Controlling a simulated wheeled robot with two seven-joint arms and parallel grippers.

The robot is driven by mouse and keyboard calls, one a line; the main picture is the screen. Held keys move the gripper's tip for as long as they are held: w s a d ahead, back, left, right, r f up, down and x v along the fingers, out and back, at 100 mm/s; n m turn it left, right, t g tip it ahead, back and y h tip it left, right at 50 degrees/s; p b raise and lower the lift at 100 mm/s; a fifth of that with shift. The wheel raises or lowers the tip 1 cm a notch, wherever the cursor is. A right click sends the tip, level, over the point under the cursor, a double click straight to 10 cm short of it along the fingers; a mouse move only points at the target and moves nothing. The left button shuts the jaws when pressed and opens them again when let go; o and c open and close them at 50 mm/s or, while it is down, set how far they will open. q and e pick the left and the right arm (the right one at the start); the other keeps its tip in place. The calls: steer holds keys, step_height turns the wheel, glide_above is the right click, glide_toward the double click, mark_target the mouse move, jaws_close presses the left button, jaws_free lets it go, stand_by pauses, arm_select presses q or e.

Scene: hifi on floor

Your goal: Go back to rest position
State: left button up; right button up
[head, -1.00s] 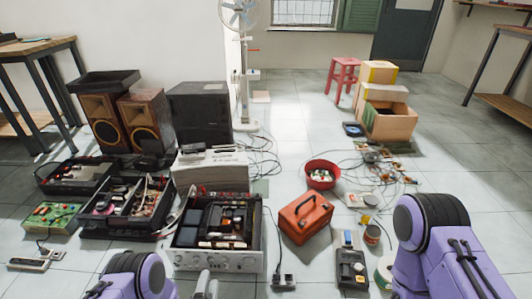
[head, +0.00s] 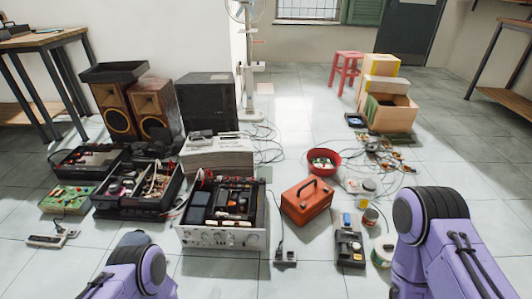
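My two purple arms show at the bottom of the head view, the left one at the lower left and the right one at the lower right. Only their upper links are visible. Neither gripper is in the picture, so I cannot see their fingers or whether they hold anything. The opened hi-fi unit (head: 222,238) sits on the floor ahead, between the arms, with its inner parts exposed. No arm visibly touches it.
Open black cases (head: 138,205) and speakers (head: 155,112) stand left. Cardboard boxes (head: 392,117) and a red stool (head: 346,70) stand behind. Bare floor shows at centre back.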

arm_select(q)
steer(key=s+a+f+m+g+y+b, duration=0.1)
steer(key=s+a+f+m+g+b, duration=0.25)
steer(key=s, duration=0.45)
steer(key=s+a+f+m+g+y+b, duration=0.1)
steer(key=s+a+f+m+g+b, duration=0.15)
steer(key=s+a+g+b, duration=0.4)
steer(key=s+a+f+m+g+y+b, duration=0.1)
steer(key=s+f+m+g+y+b, duration=0.15)
steer(key=s, duration=0.75)
arm_select(e)
step_height(320, 180, down, 18)
steer(key=b, duration=0.5)
arm_select(q)
steer(key=w+a+r+t+p, duration=0.1)
steer(key=w+r+p, duration=0.1)
steer(key=r+p, duration=1.6)
steer(key=w+a+r+n+t+p, duration=0.1)
steer(key=w+r+p, duration=0.1)
steer(key=r+p, duration=1.6)
steer(key=p, duration=0.2)
steer(key=shift+a+r+p, duration=0.15)
steer(key=shift+r+p, duration=0.2)
steer(key=shift+p, duration=0.05)
arm_select(e)
step_height(320, 180, up, 39)
steer(key=shift+w+d, duration=0.15)
steer(key=shift+w, duration=0.15)
arm_select(q)
steer(key=shift+y, duration=0.25)
